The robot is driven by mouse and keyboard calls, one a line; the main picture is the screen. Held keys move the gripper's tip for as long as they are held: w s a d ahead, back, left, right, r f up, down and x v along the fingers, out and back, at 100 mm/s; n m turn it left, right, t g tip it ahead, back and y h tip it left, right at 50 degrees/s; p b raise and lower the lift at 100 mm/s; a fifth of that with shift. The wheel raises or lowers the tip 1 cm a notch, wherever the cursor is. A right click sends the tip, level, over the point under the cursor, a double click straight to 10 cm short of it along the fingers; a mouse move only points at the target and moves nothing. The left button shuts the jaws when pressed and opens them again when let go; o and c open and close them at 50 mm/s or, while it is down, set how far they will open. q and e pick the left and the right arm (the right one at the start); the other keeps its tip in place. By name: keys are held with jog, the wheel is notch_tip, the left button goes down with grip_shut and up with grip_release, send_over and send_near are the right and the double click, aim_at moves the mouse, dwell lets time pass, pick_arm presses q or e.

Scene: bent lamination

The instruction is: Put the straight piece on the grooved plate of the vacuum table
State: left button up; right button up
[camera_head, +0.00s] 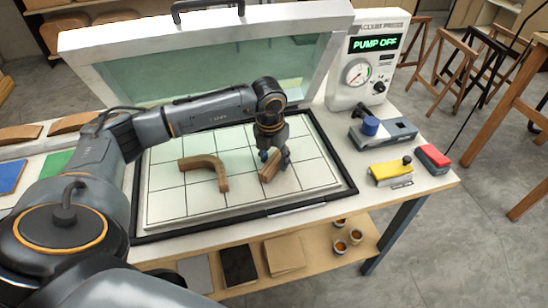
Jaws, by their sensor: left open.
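The white grooved plate (310,176) of the vacuum table lies flat inside a black frame. A short straight wooden piece (267,174) is on the plate, right of its middle. My left gripper (274,161) is just above and beside the straight piece, with its fingers open and partly covering the piece's far end. I cannot tell whether the fingers touch it. A bent wooden piece (214,171) lies on the plate to the left of the straight piece, apart from it. My right gripper is out of view.
The raised lid (130,50) with its glass stands behind the plate. A vacuum press unit (366,75) reads PUMP OFF. A grey box with a blue knob (385,131), a yellow tool (391,171) and a red-topped block (433,158) are at the right.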

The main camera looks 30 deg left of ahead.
aim_at(271, 164)
pick_arm(q)
jog(key=shift+r, duration=0.1)
jog(key=shift+r, duration=0.25)
notch_tip(271, 164, up, 12)
jog(key=s+b, duration=0.1)
jog(key=b, duration=0.1)
jog(key=shift+s+f, duration=0.2)
jog(key=shift+s, duration=0.05)
